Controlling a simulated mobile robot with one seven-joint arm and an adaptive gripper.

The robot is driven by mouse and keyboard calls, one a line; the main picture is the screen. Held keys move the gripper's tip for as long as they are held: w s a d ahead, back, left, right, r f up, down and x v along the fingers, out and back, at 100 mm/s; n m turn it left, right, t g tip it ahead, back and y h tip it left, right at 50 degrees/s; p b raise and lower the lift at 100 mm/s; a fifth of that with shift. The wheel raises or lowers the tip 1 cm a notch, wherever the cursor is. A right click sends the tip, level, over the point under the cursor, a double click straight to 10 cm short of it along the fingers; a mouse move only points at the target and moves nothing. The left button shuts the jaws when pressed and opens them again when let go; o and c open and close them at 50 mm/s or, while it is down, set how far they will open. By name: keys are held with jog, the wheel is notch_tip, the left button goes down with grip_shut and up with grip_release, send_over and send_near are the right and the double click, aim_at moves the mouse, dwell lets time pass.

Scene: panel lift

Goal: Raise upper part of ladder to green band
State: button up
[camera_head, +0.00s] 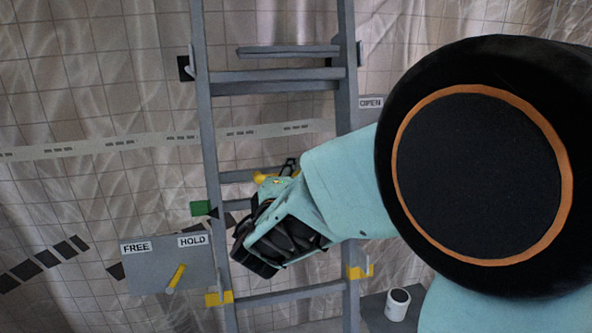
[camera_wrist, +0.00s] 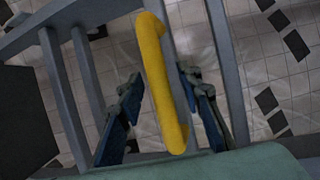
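The grey ladder (camera_head: 203,130) stands upright against the wall. A yellow handle (camera_wrist: 163,85) on it runs lengthwise between my gripper's two blue-padded fingers in the wrist view. My gripper (camera_wrist: 160,82) is open around the handle, with a gap on the left; contact on the right is unclear. In the head view the handle (camera_head: 264,178) shows beside my gripper (camera_head: 284,170), partly hidden by my wrist. A green block (camera_head: 200,208) sits beside the left rail, with a small black pointer (camera_head: 213,211) close to its right edge.
A grey panel (camera_head: 145,270) labelled FREE and HOLD has a yellow lever (camera_head: 175,278) under HOLD. Yellow brackets (camera_head: 219,298) sit low on the rails. A white cup-like object (camera_head: 397,304) stands lower right.

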grip_shut()
dwell(0.3)
jog(key=shift+b, duration=0.3)
jog(key=shift+w+r+b, duration=0.1)
jog(key=shift+r+b, duration=0.4)
jog(key=shift+b, duration=0.15)
jog(key=shift+w+r, duration=0.1)
jog(key=shift+r, duration=0.45)
grip_release()
jog(key=shift+f, duration=0.1)
